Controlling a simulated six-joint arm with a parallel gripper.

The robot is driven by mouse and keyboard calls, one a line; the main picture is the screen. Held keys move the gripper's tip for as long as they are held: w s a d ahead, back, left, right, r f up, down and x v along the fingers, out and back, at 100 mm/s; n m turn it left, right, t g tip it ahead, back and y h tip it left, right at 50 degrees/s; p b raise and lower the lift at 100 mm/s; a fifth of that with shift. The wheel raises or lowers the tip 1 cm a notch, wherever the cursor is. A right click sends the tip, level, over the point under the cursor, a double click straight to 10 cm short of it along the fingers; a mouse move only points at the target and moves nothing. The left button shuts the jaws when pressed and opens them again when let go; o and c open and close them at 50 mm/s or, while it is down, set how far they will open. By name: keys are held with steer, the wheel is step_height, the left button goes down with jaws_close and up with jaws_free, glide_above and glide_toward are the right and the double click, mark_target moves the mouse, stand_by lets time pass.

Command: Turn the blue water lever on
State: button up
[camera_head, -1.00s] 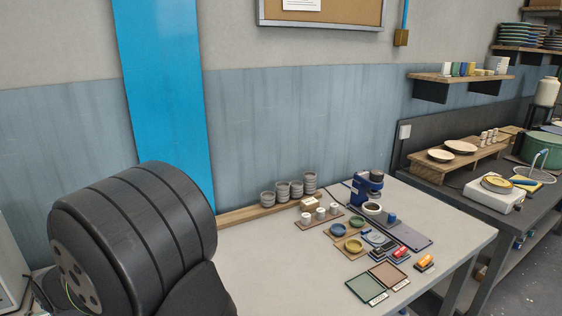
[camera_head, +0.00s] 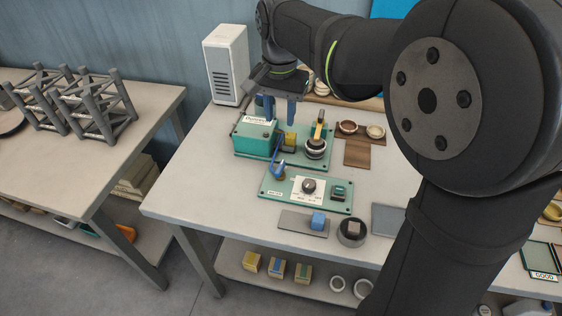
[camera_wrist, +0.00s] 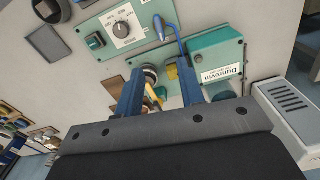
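The blue lever (camera_head: 277,168) is a curved blue handle by the left end of a green control panel (camera_head: 268,190) with a white dial plate. In the wrist view the lever (camera_wrist: 168,32) lies at the top centre, beyond the fingertips. My gripper (camera_head: 279,118) has two blue fingers, spread apart and pointing down, over the green machine behind the lever. The gripper (camera_wrist: 160,72) also shows in the wrist view, open, with nothing held between its fingers. The fingers look apart from the lever.
The green machine (camera_head: 256,137) has a yellow block and a dark round fitting beside it. A white vented box (camera_head: 227,65) stands behind it at the left. A blue block (camera_head: 318,221) sits on a grey plate at the table's front. Bare tabletop (camera_head: 195,165) lies left of the panel.

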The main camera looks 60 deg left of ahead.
mark_target(280, 166)
step_height(280, 166, down, 17)
steer(key=shift+r, duration=0.1)
stand_by(0.5)
